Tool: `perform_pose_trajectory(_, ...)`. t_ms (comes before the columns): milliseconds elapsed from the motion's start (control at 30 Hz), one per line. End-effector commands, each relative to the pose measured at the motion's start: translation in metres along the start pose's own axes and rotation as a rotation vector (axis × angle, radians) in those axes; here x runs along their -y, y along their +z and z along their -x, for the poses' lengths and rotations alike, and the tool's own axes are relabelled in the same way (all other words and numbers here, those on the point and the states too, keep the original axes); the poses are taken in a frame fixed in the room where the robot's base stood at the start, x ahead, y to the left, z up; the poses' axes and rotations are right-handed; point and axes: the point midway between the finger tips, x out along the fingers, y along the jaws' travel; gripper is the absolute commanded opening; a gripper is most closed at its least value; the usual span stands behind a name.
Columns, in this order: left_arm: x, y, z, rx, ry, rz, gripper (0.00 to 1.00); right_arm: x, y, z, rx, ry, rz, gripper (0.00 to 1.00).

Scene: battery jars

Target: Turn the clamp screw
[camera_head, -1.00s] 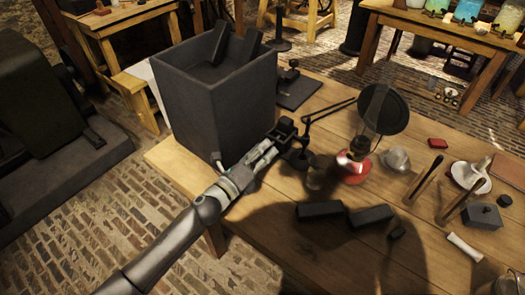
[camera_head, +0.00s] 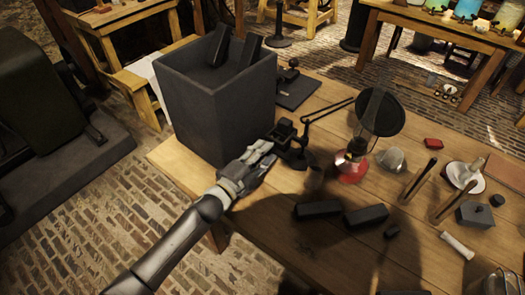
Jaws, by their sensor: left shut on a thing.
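My left gripper (camera_head: 267,151) reaches in from the lower left, over the table edge beside the large dark grey box. Its fingers are shut at a small black clamp (camera_head: 285,130) on a short dark stand (camera_head: 298,157). The clamp screw itself is too small and too covered by the fingers to make out clearly. A thin black arm (camera_head: 330,108) slants up right from the stand toward a black disc (camera_head: 383,112). My right gripper is not in view.
The large grey box (camera_head: 215,110) stands close to the left of my gripper, with dark slabs in it. A red-based lamp (camera_head: 352,168) and a metal cup (camera_head: 392,159) are to the right. Two black blocks (camera_head: 318,209) (camera_head: 367,216) lie in front on the wooden table (camera_head: 285,225).

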Motion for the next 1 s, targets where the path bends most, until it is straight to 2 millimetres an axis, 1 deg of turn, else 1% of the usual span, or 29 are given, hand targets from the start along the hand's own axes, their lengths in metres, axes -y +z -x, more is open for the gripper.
perform_pose_trajectory(200,-0.0024,-0.0013,0.0008,0.0,0.006,0.148,0.05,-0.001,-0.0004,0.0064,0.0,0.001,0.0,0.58)
perform_pose_trajectory(400,-0.0029,-0.0012,0.0008,0.0,0.006,0.232,0.05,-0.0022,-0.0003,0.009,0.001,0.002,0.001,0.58)
perform_pose_trajectory(633,-0.0032,-0.0011,0.0008,0.0,0.006,0.275,0.05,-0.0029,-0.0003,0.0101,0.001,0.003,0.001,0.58)
perform_pose_trajectory(1000,-0.0033,-0.001,0.0008,0.0,0.005,0.28,0.05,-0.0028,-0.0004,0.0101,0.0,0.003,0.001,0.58)
